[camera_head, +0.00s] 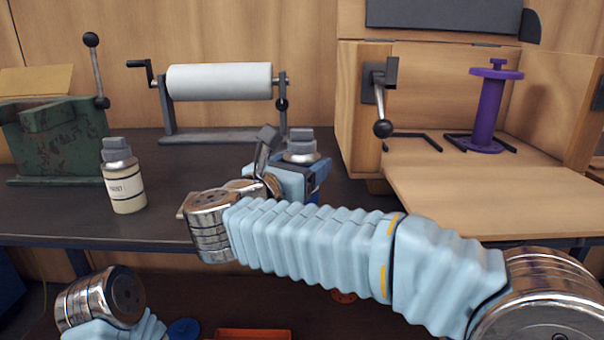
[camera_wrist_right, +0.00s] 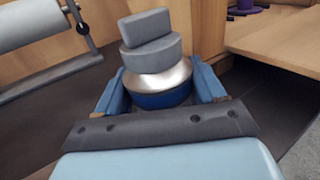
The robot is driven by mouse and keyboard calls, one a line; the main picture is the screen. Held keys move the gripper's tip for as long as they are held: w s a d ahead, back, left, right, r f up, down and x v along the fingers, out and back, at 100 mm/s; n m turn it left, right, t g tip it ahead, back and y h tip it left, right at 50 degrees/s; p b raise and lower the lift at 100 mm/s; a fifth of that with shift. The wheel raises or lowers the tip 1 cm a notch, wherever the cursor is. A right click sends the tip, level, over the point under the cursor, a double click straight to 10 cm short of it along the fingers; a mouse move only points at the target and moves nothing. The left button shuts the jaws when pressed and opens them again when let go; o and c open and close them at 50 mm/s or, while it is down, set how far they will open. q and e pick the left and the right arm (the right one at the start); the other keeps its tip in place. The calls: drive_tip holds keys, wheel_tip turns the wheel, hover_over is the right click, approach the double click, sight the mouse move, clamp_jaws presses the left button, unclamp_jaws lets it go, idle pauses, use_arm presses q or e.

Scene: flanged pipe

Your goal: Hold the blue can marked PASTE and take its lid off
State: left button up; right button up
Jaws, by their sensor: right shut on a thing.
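The blue can (camera_wrist_right: 163,100) stands between the fingers of my right gripper (camera_wrist_right: 161,84) in the right wrist view. The gripper is shut on its body, one finger on each side. A silvery shoulder and a grey lid (camera_wrist_right: 150,46) with a raised grip block sit on top. In the head view the lid (camera_head: 301,146) shows above my right gripper (camera_head: 297,176), at the bench's front middle. Most of the can's body is hidden there, and I cannot see its marking. My left gripper is out of view; only part of my left arm shows at the lower left.
A cream can (camera_head: 124,190) with a similar grey lid stands to the left on the dark bench (camera_head: 60,215). Behind are a green machine (camera_head: 60,135) and a white roller (camera_head: 220,82). A wooden box (camera_head: 355,110) with a purple spool (camera_head: 489,112) stands to the right.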

drive_tip(key=s+r, duration=0.1)
drive_tip(key=r, duration=0.1)
drive_tip(key=s+r, duration=0.2)
drive_tip(key=r, duration=0.1)
drive_tip(key=s+r, duration=0.2)
drive_tip(key=r, duration=0.1)
drive_tip(key=shift+s+b, duration=0.15)
drive_tip(key=shift+b, duration=0.25)
drive_tip(key=s+r+b, duration=0.1)
drive_tip(key=s+r, duration=0.2)
drive_tip(key=s, duration=0.5)
drive_tip(key=shift+s+r, duration=0.4)
